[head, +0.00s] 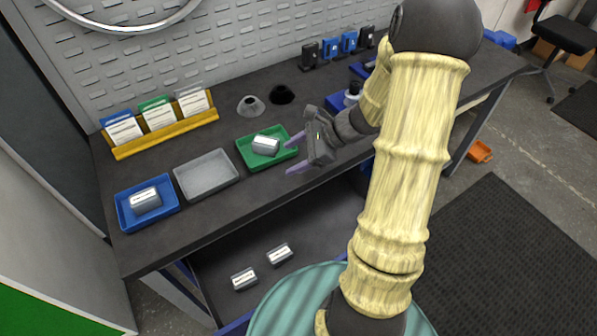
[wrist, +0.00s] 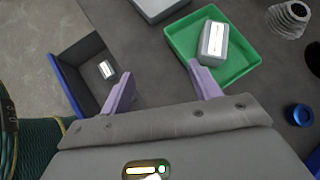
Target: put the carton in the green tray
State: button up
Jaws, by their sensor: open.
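A small grey-white carton (head: 265,145) with a pale label lies in the green tray (head: 272,162) on the dark bench. In the wrist view the carton (wrist: 213,42) rests inside the green tray (wrist: 236,68), tilted to its sides. My gripper (head: 291,155) is open and empty, just right of the green tray near the bench's front edge. In the wrist view one finger of my gripper (wrist: 160,86) overlaps the tray's near edge; I cannot tell whether it touches. A similar carton (head: 146,201) lies in the blue tray (head: 125,218). Two more cartons (head: 244,279) are on the lower shelf.
An empty grey tray (head: 206,175) stands between the blue and green trays. A yellow rack (head: 165,136) with packets is behind them. Grey (head: 250,106) and black (head: 282,95) cones stand behind the green tray. Blue bins and small boxes are at the right.

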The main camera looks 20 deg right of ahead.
jog(key=s+a+r+n+h, duration=0.2)
jog(key=s+n+h, duration=0.2)
jog(key=n, duration=0.6)
jog(key=s+a+r+n+g+h, duration=0.1)
jog(key=s+n+h, duration=0.4)
jog(key=n, duration=0.5)
jog(key=s+a+r, duration=0.1)
jog(key=s, duration=0.1)
jog(key=shift+s+a+n, duration=0.15)
jog(key=shift+s+n, duration=0.15)
jog(key=shift+s, duration=0.05)
